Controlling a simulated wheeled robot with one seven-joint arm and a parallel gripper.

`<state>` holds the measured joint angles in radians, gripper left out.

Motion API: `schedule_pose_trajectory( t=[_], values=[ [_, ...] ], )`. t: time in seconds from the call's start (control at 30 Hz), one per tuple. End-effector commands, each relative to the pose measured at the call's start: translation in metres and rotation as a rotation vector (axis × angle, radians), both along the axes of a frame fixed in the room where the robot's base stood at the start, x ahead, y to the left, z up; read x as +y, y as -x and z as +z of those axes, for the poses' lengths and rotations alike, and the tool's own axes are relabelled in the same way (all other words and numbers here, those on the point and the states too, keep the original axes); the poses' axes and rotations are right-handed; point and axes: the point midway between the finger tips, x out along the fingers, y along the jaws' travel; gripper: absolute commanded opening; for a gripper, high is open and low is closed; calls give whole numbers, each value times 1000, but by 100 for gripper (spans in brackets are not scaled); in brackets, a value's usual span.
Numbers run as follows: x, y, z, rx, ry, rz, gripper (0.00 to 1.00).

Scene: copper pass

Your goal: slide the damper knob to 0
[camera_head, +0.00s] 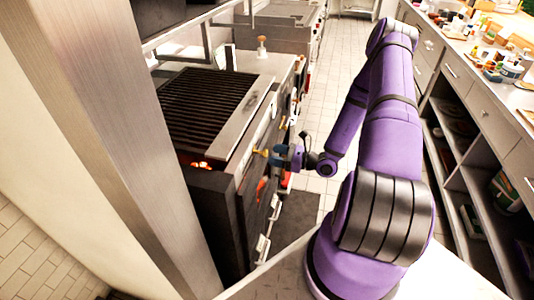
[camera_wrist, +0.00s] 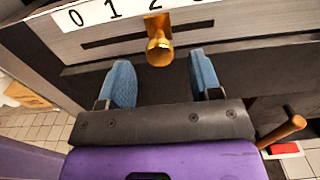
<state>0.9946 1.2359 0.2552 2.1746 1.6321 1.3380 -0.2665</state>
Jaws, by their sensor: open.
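The brass damper knob (camera_wrist: 158,48) sticks out of a dark horizontal slot (camera_wrist: 105,41) in the wrist view. Above the slot is a white scale plate (camera_wrist: 94,14) with 0, 1 and 2 visible; 0 is at the left. The knob stands under the 2, right of 0 and 1. My gripper (camera_wrist: 160,60) is open, with one blue finger on each side of the knob and visible gaps to it. In the head view my gripper (camera_head: 283,156) is at the front of the grill, beside a brass knob (camera_head: 261,152).
The grill (camera_head: 205,104) has dark bars and glowing embers at its front corner. A wooden handle (camera_wrist: 284,130) sticks out at the lower right of the wrist view. A counter with open shelves (camera_head: 470,165) stands right of my arm. Tiled floor (camera_head: 318,110) lies between.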

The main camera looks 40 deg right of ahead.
Motion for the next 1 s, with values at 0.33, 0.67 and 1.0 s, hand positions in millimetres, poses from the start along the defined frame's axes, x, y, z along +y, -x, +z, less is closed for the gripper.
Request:
schedule_pose_trajectory(
  t=[0.33, 0.67, 1.0],
  values=[
    [24, -30, 0, 1, -1, 0, 58],
    [26, -32, 0, 1, -1, -1, 58],
    [25, -32, 0, 1, -1, -1, 0]
  ],
)
